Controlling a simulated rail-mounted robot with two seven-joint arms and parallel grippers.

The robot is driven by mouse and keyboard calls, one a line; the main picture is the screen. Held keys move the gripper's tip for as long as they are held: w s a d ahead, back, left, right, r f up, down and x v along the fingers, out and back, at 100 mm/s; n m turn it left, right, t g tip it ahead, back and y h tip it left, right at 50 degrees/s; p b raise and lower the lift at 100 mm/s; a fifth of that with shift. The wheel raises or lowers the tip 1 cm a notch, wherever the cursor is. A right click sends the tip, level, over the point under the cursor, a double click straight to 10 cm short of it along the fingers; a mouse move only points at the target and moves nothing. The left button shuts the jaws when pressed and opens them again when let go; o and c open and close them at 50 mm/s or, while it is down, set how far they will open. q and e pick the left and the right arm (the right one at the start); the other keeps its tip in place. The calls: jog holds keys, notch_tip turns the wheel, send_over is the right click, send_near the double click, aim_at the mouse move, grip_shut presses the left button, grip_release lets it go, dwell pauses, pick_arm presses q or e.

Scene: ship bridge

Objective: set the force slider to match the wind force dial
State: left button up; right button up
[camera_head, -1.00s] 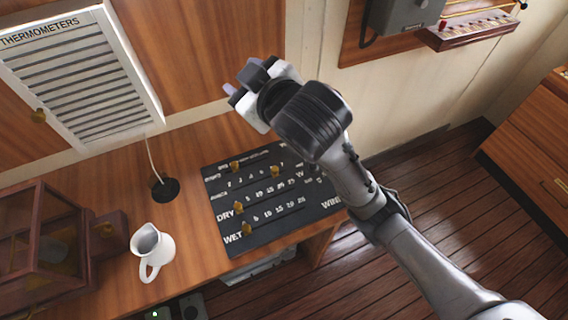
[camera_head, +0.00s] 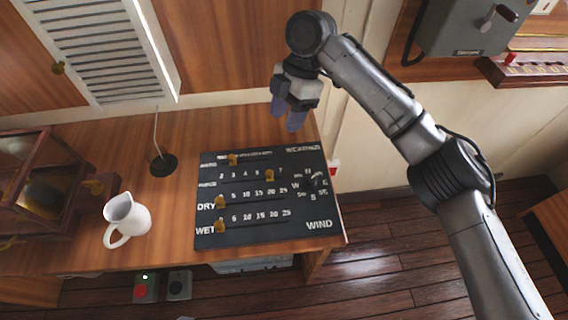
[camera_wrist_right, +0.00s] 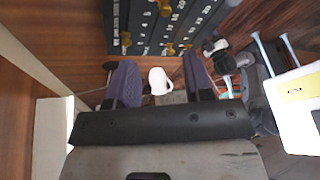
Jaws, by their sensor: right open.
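The dark weather board (camera_head: 262,236) lies on the wooden desk, with several labelled scale rows. The brass knob (camera_head: 269,175) on the numbered row near the top, probably the force slider, sits near its right end, by the 6 and 7. Its row label is too blurred to read. A wind force dial cannot be made out; the board's WIND corner has a compass-lettered knob (camera_head: 315,182). My right gripper (camera_head: 290,122) is open and empty, beyond the board's far edge. Its fingers (camera_wrist_right: 160,84) also show in the right wrist view, apart from the board. My left gripper is out of view.
Other brass knobs sit on the top, DRY (camera_head: 220,202) and WET (camera_head: 221,225) rows. A white jug (camera_head: 127,218) and a wood-framed case (camera_head: 40,190) stand to the left. A thin stand (camera_head: 163,163) rises behind the jug. A grey wall box (camera_head: 468,30) hangs at upper right.

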jog(key=n, duration=0.3)
jog(key=p, duration=0.3)
send_near(270, 172)
jog(key=shift+n, duration=0.4)
jog(key=x, duration=0.6)
jog(key=shift+a+f, duration=0.1)
jog(key=shift+f, duration=0.05)
jog(key=shift+x, duration=0.95)
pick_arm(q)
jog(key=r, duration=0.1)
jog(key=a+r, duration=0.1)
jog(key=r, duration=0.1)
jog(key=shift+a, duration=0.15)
pick_arm(e)
jog(key=shift+f, duration=0.1)
jog(key=shift+c, duration=0.4)
grip_shut()
